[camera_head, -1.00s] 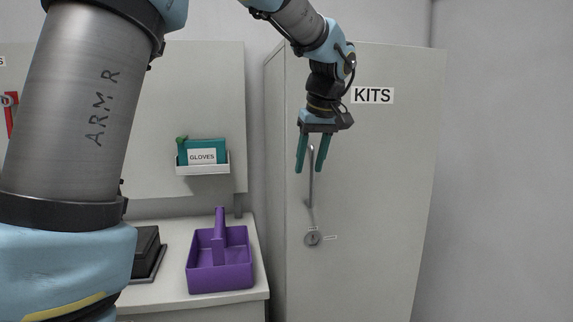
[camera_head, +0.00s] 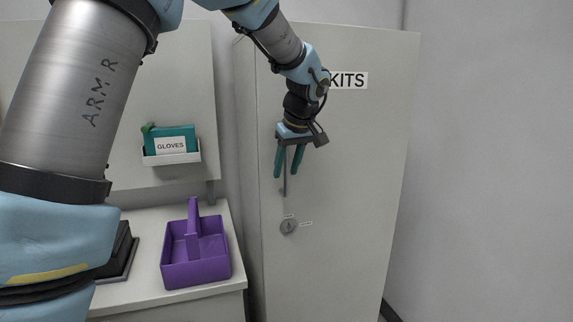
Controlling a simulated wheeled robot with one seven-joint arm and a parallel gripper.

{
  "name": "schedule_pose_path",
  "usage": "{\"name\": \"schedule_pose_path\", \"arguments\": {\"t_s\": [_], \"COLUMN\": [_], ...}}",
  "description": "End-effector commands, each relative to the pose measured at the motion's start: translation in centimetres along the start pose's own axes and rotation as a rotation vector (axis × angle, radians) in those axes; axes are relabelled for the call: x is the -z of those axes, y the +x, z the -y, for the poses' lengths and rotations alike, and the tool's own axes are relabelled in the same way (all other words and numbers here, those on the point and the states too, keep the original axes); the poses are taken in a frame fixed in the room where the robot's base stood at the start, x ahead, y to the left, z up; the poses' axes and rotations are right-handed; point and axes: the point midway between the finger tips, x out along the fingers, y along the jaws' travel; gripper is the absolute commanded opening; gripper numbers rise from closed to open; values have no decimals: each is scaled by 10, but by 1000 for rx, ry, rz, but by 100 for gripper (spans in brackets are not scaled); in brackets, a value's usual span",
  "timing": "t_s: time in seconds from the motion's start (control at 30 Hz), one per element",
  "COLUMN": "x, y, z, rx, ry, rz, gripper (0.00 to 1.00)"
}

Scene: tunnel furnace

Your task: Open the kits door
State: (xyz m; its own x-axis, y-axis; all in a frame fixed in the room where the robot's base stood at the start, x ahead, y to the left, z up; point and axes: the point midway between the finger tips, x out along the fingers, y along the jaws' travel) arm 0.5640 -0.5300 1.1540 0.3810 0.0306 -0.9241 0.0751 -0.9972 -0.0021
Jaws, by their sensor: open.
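The kits door (camera_head: 345,215) is a tall pale grey cabinet door with a KITS sign (camera_head: 349,80) near its top. It looks shut. A thin vertical handle (camera_head: 285,185) is on its left side, with a round lock (camera_head: 289,226) below it. My gripper (camera_head: 288,176) points down in front of the door at the handle. Its two green fingers are open, one on each side of the handle's upper part as seen here. I cannot tell whether they touch it. My wrist covers part of the sign, and the gripper hides the handle's top.
A purple carrier (camera_head: 196,262) stands on the white counter (camera_head: 222,225) at the left. A gloves box (camera_head: 171,145) sits in a wall holder above it. A black object (camera_head: 120,252) lies beside the carrier. The wall (camera_head: 485,150) at the right is bare.

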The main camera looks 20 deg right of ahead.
Motion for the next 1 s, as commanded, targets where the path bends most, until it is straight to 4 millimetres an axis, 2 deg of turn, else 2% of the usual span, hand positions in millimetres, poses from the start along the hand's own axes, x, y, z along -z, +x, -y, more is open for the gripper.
{"name": "schedule_pose_path", "arguments": {"t_s": [0.3,0.73,1.0], "x": [0,0,0], "y": [3,3,3], "z": [0,0,0], "rx": [-1,-1,-1], "ry": [0,0,0], "rz": [0,0,0], "gripper": [47,0,0]}}
